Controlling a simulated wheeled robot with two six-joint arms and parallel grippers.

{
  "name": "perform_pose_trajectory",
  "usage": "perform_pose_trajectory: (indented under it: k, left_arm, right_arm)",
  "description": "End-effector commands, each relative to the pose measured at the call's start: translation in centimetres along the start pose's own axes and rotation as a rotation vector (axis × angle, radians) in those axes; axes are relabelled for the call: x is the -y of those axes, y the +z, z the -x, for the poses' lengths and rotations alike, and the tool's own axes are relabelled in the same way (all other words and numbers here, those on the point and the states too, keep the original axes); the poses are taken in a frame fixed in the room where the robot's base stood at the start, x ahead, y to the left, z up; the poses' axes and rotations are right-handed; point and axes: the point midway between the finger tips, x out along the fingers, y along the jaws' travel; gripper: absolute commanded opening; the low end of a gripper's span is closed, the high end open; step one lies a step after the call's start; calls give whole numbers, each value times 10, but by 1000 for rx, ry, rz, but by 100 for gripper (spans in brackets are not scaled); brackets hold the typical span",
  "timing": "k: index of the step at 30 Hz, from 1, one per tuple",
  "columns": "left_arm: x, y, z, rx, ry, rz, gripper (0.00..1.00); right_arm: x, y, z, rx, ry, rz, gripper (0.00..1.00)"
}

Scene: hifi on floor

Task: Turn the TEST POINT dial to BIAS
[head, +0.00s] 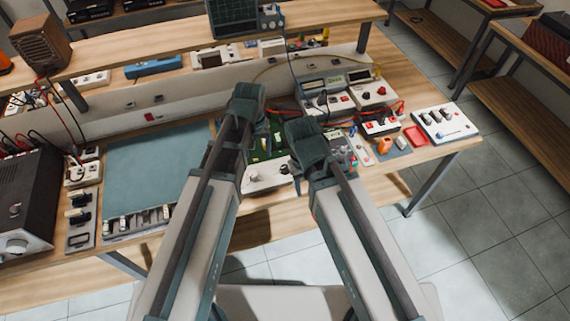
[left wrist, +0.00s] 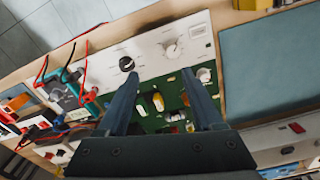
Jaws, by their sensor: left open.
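A white panel (left wrist: 160,47) along the edge of a green circuit board (left wrist: 165,112) carries a black dial (left wrist: 127,64) and a pale dial (left wrist: 172,50). Their lettering is too small to read, so I cannot tell which is TEST POINT or where it points. In the head view the panel (head: 268,177) shows between my forearms. My left gripper (left wrist: 160,75) is open and empty over the board, its fingertips near the panel; the left finger's tip is close to the black dial. In the head view my left gripper (head: 257,125) is beside my right gripper (head: 308,145), whose fingers are hidden.
A blue-grey mat (head: 155,170) lies left of the board. Meters (head: 335,95), red leads and small boxes crowd the bench at right. A white box with knobs (head: 443,123) stands near the right end. A raised shelf (head: 150,55) runs along the back.

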Motion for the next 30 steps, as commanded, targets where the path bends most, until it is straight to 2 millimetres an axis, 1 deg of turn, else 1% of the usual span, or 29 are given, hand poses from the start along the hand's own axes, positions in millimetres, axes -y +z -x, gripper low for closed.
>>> perform_pose_trajectory:
  k: [1, 3, 9, 11, 13, 17, 22, 26, 30]
  left_arm:
    - [-16, -14, 0, 5, 0, 6, 68]
    - [-34, -23, -1, 11, 0, 20, 68]
    - [-75, -38, -2, 26, -4, 49, 68]
    - [-83, -40, -2, 29, -6, 54, 68]
    - [-86, -40, -2, 30, -7, 59, 68]
    - [-86, -39, -2, 31, -7, 61, 68]
    - [-86, -39, -9, 30, -6, 60, 68]
    - [-86, -38, -19, 30, -6, 60, 68]
    - [-86, -38, -36, 30, -6, 59, 68]
  right_arm:
    - [0, 0, 0, 0, 0, 0, 50]
    - [0, 0, 0, 0, 0, 0, 50]
    - [0, 0, 0, 0, 0, 0, 50]
    - [0, 0, 0, 0, 0, 0, 50]
    - [0, 0, 0, 0, 0, 0, 50]
    - [0, 0, 0, 0, 0, 0, 50]
    - [1, 0, -7, 0, 0, 0, 50]
    - [2, -1, -17, 0, 0, 0, 50]
    - [3, -2, -34, 0, 0, -1, 50]
